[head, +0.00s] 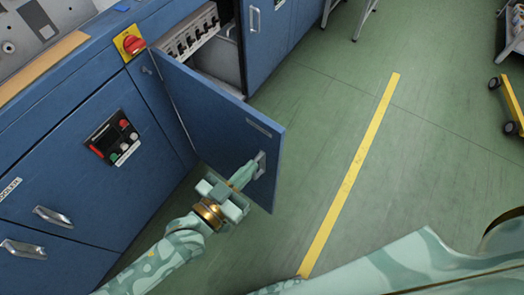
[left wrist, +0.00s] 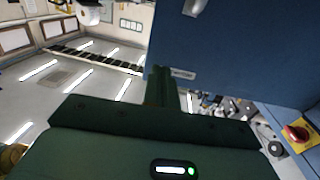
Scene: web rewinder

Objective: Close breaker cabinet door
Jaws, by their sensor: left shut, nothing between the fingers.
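The blue breaker cabinet door (head: 215,120) stands wide open in the head view, swung out over the floor. Its silver handle (head: 260,165) is near the free edge, below a small label. Behind the door, the open breaker cabinet shows a row of breakers (head: 190,35). My left gripper (head: 245,174) is shut and empty, with its fingertips close beside the handle; I cannot tell whether they touch. In the left wrist view the shut fingers (left wrist: 160,88) point toward the blue door panel (left wrist: 240,45). My right gripper is not in view.
A red rotary switch (head: 134,45) on a yellow plate sits beside the cabinet opening. A button panel (head: 114,138) and drawer handles (head: 52,216) are on the blue fronts at left. Green floor with a yellow line (head: 350,175) lies open to the right.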

